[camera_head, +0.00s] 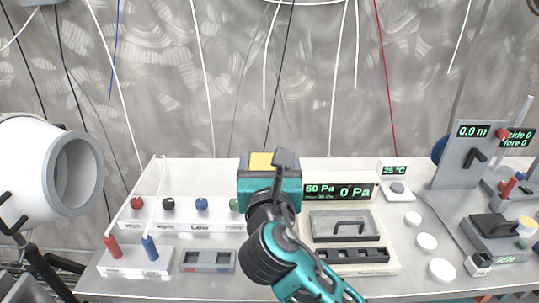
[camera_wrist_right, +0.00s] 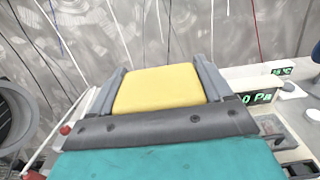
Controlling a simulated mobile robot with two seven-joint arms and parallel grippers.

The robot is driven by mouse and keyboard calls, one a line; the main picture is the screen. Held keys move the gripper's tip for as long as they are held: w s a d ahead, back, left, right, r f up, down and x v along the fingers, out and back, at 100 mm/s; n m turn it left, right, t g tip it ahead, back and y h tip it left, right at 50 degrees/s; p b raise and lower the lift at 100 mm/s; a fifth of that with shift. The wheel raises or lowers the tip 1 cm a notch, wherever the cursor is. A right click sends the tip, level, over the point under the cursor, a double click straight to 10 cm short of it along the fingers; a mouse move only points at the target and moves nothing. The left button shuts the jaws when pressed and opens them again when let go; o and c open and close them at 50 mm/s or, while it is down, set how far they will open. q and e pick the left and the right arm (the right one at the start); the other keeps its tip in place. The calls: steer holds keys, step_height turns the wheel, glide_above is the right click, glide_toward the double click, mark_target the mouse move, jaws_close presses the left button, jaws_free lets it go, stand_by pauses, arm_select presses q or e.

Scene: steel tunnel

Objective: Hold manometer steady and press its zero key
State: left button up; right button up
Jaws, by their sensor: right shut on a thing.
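A pale unit with a dark display (camera_head: 341,191) stands right of the centre of the bench. I cannot tell for sure which part is the manometer, and I make out no marked zero key. My right gripper (camera_head: 270,160) is shut on a yellow block (camera_wrist_right: 160,89), held between its grey fingers at the back of the bench. The block's yellow face also shows in the head view (camera_head: 261,161). My left gripper is not in view.
A grey handled lid (camera_head: 343,226) lies in front of the display. Coloured knobs (camera_head: 201,204) and red and blue posts (camera_head: 150,247) stand left. White discs (camera_head: 427,242) and a 0.0 m panel (camera_head: 468,150) are right. A white cylinder (camera_head: 45,165) is far left.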

steer(key=shift+f+b, duration=2.75)
steer(key=shift+f, duration=3)
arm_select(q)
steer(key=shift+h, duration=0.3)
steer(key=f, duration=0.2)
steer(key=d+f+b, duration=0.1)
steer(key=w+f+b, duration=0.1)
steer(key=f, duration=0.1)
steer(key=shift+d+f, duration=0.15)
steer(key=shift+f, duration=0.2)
arm_select(e)
step_height(320, 180, down, 4)
steer(key=shift+r, duration=0.1)
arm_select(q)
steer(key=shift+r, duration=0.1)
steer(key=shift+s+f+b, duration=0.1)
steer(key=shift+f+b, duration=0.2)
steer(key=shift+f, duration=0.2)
arm_select(e)
steer(key=shift+f, duration=0.65)
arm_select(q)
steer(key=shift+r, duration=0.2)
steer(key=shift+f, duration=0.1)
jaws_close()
